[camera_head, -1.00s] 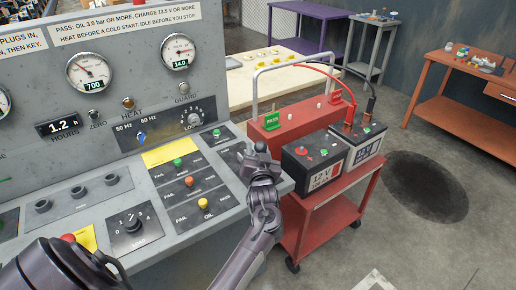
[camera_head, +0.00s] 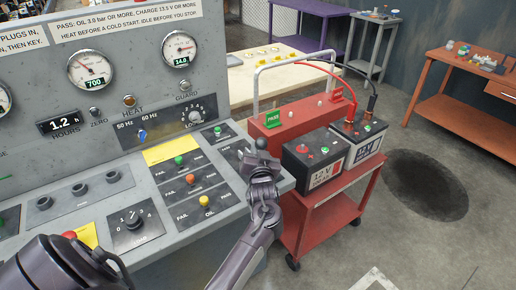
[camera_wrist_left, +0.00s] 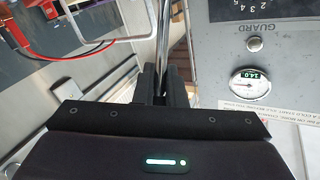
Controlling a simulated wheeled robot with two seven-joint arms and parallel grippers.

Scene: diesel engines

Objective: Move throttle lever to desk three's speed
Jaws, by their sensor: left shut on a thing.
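The throttle lever shows in the head view as a dark round knob (camera_head: 261,144) at the right edge of the grey control desk (camera_head: 166,208). My left gripper (camera_head: 262,165) is just below the knob and shut on the lever. In the left wrist view its dark fingers (camera_wrist_left: 165,85) close around the lever's shiny metal rod (camera_wrist_left: 164,38). The lever's base and scale are mostly hidden by my gripper. The left gauge (camera_head: 91,70) has a display reading 700. My right gripper is not in view.
A red cart (camera_head: 321,217) with two batteries stands right of the desk, close to my left gripper. A loop-shaped metal handle (camera_head: 256,92) rises behind it. Pass and fail buttons (camera_head: 191,179) and a selector knob (camera_head: 133,220) lie left of my gripper. Open floor lies at right.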

